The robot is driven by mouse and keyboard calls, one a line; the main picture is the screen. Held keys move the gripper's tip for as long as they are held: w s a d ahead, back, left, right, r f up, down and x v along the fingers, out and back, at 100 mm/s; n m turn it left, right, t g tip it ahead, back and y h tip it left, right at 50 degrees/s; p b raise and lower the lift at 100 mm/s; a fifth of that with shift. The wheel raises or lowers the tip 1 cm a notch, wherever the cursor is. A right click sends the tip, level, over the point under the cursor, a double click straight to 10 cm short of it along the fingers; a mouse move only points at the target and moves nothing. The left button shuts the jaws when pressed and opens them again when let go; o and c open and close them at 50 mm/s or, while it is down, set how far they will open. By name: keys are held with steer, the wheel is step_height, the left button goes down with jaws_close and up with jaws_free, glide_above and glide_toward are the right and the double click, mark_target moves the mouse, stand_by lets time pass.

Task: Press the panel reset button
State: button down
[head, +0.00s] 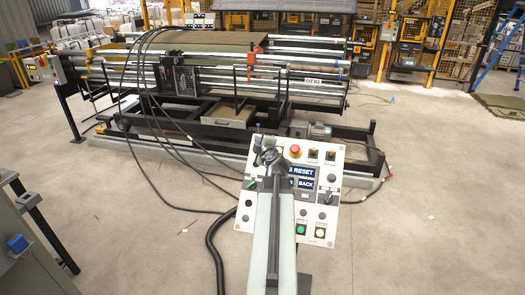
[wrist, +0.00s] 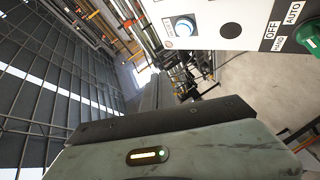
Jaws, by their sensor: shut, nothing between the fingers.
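The control panel (head: 322,225) is a tilted white board in the middle of the head view, partly hidden behind my arm. It carries a red mushroom button (head: 295,150), a screen with the word RESET (head: 301,171), a green button (head: 301,229) and several dark knobs. In the wrist view a blue-lit round button (wrist: 184,27) sits on the panel's white face beside a small label too blurred to read. I cannot surely pick that button out in the head view. My gripper (head: 266,150) is shut and empty, in front of the panel's upper left; contact is unclear.
A black knob or button (wrist: 230,30) and a green selector (wrist: 311,38) marked OFF and AUTO are near the blue button. Behind the panel stands a long roller machine (head: 215,85) with black cables.

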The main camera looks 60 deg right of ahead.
steer(key=d+f+b, duration=0.1)
steer(key=w+d+f+b, duration=0.1)
steer(key=f+b, duration=0.1)
steer(key=d+f+b, duration=0.1)
steer(key=d+f, duration=0.1)
steer(key=shift+w+f, duration=0.1)
steer(key=shift+w, duration=0.05)
steer(key=shift+d+f+b, duration=0.2)
steer(key=shift+b, duration=0.25)
steer(key=shift+r, duration=0.1)
stand_by(1.2)
steer(key=shift+w, duration=0.1)
steer(key=shift+d+f, duration=0.25)
steer(key=shift+f, duration=0.1)
steer(key=shift+w+d+f+b, duration=0.1)
steer(key=shift+d+f+b, duration=0.2)
steer(key=shift+b, duration=0.3)
stand_by(0.4)
steer(key=shift+a, duration=0.1)
steer(key=shift+s+a+r+p, duration=0.2)
steer(key=shift+a+r+p, duration=0.25)
steer(key=shift+r+p, duration=0.2)
